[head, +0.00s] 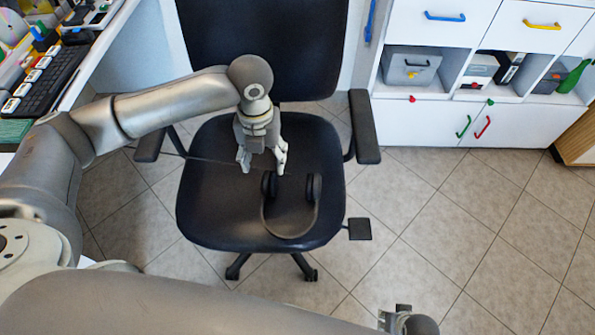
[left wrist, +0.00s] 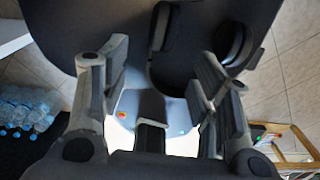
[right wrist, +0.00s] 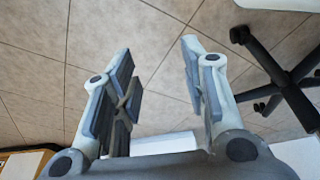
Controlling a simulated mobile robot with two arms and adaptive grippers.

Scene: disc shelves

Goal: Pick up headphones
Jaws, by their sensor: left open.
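The dark headphones (head: 291,234) lie on the black seat of an office chair (head: 215,205). Their two ear cups face my left gripper and the band curves toward the seat's front edge. My left gripper (head: 262,168) is open and empty, above the seat, just behind and left of the ear cups. In the left wrist view the headphones (left wrist: 233,43) show beyond the fingers of my left gripper (left wrist: 162,58), with one cup between the fingers and the other partly behind the right finger. My right gripper (right wrist: 157,55) is open and empty above the floor.
The chair's armrests (head: 364,127) flank the seat, and its backrest (head: 262,45) rises behind my left gripper. A desk with a keyboard (head: 45,80) is at the left. A white cabinet (head: 420,118) stands at the back right. The tiled floor (head: 450,225) at the right is clear.

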